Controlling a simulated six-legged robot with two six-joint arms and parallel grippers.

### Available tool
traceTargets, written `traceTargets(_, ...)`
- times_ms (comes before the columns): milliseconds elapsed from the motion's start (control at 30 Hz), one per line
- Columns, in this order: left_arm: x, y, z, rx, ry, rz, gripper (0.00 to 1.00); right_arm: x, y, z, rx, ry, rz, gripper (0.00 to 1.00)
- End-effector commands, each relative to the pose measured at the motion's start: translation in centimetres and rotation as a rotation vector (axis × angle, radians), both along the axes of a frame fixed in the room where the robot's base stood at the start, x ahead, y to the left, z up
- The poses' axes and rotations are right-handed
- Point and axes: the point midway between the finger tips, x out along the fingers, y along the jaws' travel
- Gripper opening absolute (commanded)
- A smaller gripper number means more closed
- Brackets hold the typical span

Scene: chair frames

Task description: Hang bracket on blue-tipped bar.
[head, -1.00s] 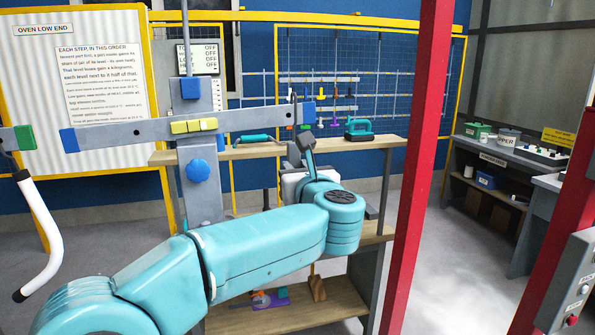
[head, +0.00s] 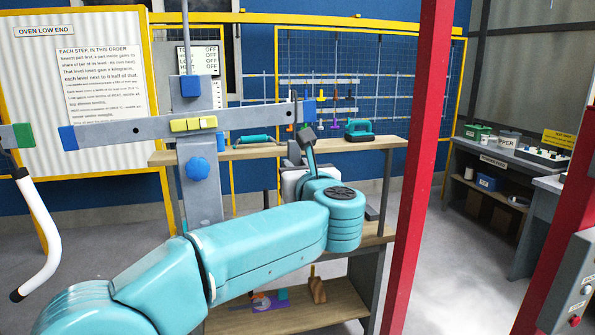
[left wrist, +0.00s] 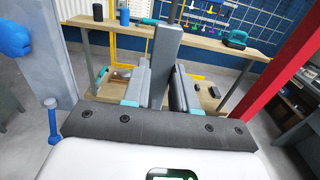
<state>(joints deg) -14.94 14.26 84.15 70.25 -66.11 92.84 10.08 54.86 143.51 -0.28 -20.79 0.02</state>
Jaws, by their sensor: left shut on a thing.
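The blue-tipped bar (head: 120,131) is a grey beam with a blue block on each end, crossing the grey column at a slight tilt, right end higher. Yellow blocks (head: 193,124) sit near its middle. My left gripper (head: 303,150) is just below the bar's right blue tip (head: 309,108). It is shut on a grey piece, likely the bracket, which stands up from the jaws in the left wrist view (left wrist: 163,55). In the head view a thin dark part of it shows close to the bar's right end; I cannot tell whether they touch. My right gripper is not in view.
A green-tipped bar (head: 22,135) with a hanging white curved tube (head: 38,240) is at the left. Shelves (head: 350,144) with tools stand behind the arm. A red post (head: 415,160) rises to the right. A side bench (head: 500,152) stands farther right.

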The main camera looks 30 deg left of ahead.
Motion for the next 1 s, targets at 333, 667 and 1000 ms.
traceTargets(333,0.0,0.0,0.1,-0.001,-0.002,0.0,0.0,0.0,0.0,-0.1,0.0,0.0,0.0,0.43)
traceTargets(667,0.5,0.7,0.1,-0.001,-0.001,0.002,0.0,0.0,0.0,0.1,0.0,0.0,0.0,0.43)
traceTargets(1000,1.2,1.5,0.1,0.0,-0.001,0.001,0.0,0.0,0.0,0.2,0.0,0.0,0.0,0.43)
